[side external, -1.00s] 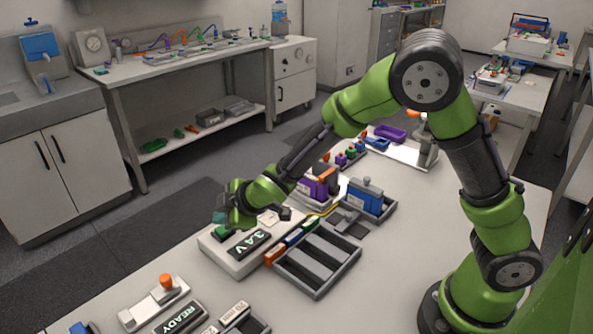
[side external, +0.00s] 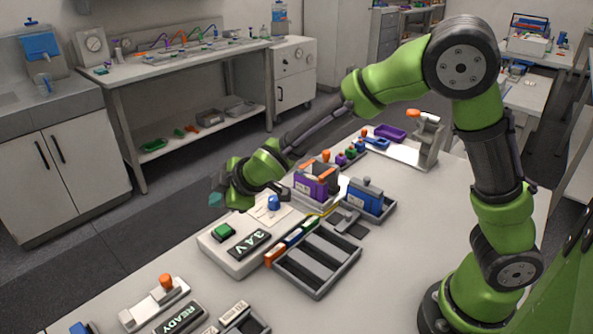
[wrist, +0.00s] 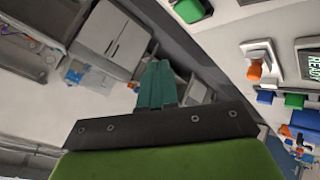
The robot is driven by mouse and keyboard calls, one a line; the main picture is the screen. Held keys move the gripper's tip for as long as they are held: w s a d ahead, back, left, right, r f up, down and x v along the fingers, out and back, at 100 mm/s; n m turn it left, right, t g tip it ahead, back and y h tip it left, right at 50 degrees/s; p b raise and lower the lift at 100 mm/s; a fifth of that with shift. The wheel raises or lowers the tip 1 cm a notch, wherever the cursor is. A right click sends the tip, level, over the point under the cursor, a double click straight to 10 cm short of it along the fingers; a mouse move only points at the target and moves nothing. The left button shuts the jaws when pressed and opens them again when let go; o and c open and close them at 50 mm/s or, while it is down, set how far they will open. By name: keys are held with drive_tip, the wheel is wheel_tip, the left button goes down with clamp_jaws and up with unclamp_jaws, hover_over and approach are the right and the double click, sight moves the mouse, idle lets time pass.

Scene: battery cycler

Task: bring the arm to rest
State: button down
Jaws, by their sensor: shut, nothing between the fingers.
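My gripper (side external: 217,200) is at the end of the green arm, raised in the air at the far left edge of the table (side external: 405,235). In the wrist view its teal fingers (wrist: 155,88) are together with nothing between them. The cycler box (side external: 228,259) lies below and to the right, with a green button (side external: 223,231), a blue knob (side external: 273,203) and a display reading 3.4 V (side external: 248,243). The gripper touches none of these.
A purple battery in a holder (side external: 316,184) and a blue battery (side external: 365,195) in a tray stand behind the box. An empty slotted tray (side external: 317,262) is in front. An orange-knobbed device (side external: 153,303) and a READY display (side external: 180,319) are at front left.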

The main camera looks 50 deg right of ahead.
drive_tip(key=shift+s+d+f+m, duration=0.1)
drive_tip(key=shift+s+f+m, duration=0.1)
drive_tip(key=shift+m, duration=0.1)
drive_tip(key=s, duration=0.1)
drive_tip(key=s+f+m+g, duration=0.1)
drive_tip(key=s+d+m+g, duration=0.1)
drive_tip(key=shift+s+f+h, duration=0.25)
drive_tip(key=shift+s+h, duration=0.05)
drive_tip(key=shift+s, duration=0.05)
drive_tip(key=s+d+r+m, duration=0.5)
drive_tip(key=s+r+m, duration=0.1)
drive_tip(key=s, duration=0.5)
drive_tip(key=s+d+r+m, duration=0.6)
drive_tip(key=s+r, duration=0.2)
drive_tip(key=s, duration=0.3)
drive_tip(key=shift+m, duration=0.4)
